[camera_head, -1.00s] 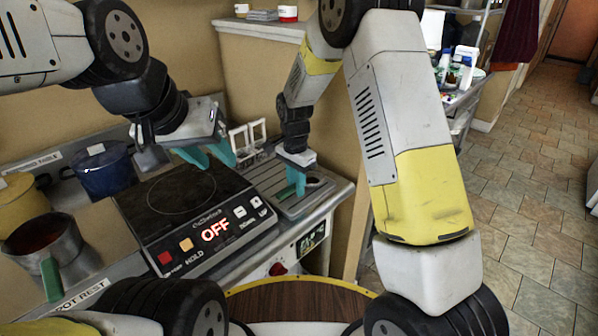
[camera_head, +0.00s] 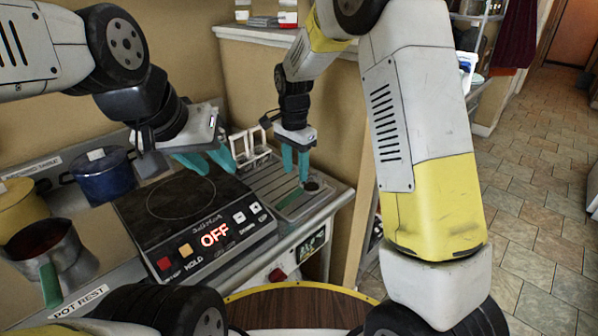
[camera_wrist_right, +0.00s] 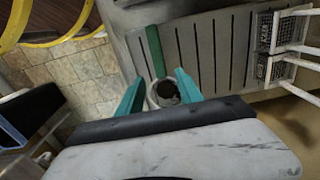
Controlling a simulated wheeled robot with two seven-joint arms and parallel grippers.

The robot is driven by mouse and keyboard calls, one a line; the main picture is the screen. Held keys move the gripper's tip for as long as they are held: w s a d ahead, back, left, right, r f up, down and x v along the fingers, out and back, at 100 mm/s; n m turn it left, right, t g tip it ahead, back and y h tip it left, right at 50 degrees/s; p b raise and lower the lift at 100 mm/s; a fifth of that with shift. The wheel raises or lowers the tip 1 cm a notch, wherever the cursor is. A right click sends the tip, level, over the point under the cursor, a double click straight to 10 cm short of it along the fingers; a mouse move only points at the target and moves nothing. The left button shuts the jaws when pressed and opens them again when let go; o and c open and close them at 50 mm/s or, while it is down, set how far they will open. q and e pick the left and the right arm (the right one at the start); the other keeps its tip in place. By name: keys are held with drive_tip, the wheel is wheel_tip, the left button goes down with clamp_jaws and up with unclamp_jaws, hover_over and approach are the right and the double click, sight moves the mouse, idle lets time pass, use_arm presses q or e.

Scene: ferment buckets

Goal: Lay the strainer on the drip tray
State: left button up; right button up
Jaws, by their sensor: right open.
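The strainer's round cup with a dark centre (camera_head: 312,186) and its green handle (camera_head: 288,199) rest on the grey ribbed drip tray (camera_head: 268,183), right of the hot plate. In the right wrist view the green handle (camera_wrist_right: 155,50) lies along the tray slots (camera_wrist_right: 205,45), and the round cup (camera_wrist_right: 165,93) shows between the fingertips. My right gripper (camera_head: 295,166) is open and empty, a little above the strainer. My left gripper (camera_head: 207,163) hangs over the back right of the hot plate, with its fingers apart and nothing between them.
The hot plate (camera_head: 185,197) reads OFF and stands left of the tray. A metal pot with red contents (camera_head: 48,255), a blue pot (camera_head: 104,174) and a yellow pot (camera_head: 20,205) stand at left. A white rack (camera_head: 243,147) stands behind the tray. The tray's front right is the counter edge.

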drive_tip(key=s+d+r+n+t+y, duration=0.1)
drive_tip(key=s+d+r+n, duration=0.1)
drive_tip(key=s+d+r, duration=0.45)
drive_tip(key=s+d+r+n+t+y, duration=0.15)
drive_tip(key=s+r, duration=0.25)
drive_tip(key=r, duration=0.5)
drive_tip(key=s+d+r+n+t, duration=0.1)
drive_tip(key=s+d+n+t, duration=0.1)
drive_tip(key=s, duration=0.4)
drive_tip(key=s+d+n+t, duration=0.1)
drive_tip(key=s+d+n, duration=0.3)
drive_tip(key=s, duration=0.3)
drive_tip(key=shift+s+r+t, duration=0.3)
drive_tip(key=shift+r+t, duration=0.05)
